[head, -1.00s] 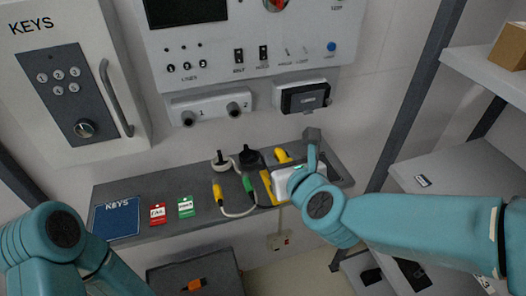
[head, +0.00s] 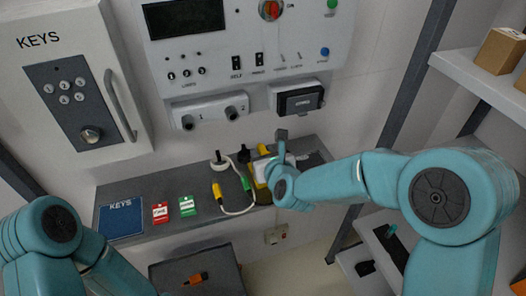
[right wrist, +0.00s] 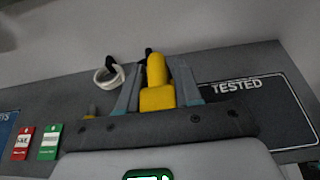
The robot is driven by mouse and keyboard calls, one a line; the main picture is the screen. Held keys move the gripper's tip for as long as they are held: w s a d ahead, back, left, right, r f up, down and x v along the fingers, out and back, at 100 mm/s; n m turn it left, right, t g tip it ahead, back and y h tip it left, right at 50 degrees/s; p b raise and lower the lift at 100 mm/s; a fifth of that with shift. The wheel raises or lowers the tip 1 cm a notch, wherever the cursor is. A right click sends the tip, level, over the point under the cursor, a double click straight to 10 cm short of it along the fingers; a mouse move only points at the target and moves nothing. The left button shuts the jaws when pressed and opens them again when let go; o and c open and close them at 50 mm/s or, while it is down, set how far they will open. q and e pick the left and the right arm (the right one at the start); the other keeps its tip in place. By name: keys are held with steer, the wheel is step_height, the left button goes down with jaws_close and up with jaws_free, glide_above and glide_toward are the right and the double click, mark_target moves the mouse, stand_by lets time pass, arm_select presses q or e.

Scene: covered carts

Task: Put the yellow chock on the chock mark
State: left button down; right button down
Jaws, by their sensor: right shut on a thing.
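The yellow chock (right wrist: 156,88) is between the two fingers of my right gripper (right wrist: 157,92) in the right wrist view. The fingers are shut on it, one on each side. In the head view the right gripper (head: 268,155) is over the grey shelf, with part of the yellow chock (head: 263,149) showing just beyond its white body. Whether the chock touches the shelf is unclear. My left gripper is out of view.
Red (head: 160,210) and green (head: 187,205) tags lie farther left. A "TESTED" area (right wrist: 245,98) is at the right.

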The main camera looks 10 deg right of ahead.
steer(key=shift+s+r, duration=0.15)
steer(key=shift+r, duration=0.05)
steer(key=shift+f+b, duration=0.2)
steer(key=shift+b, duration=0.1)
steer(key=c, duration=1.1)
jaws_free()
steer(key=o, duration=0.3)
steer(key=shift+o, duration=0.2)
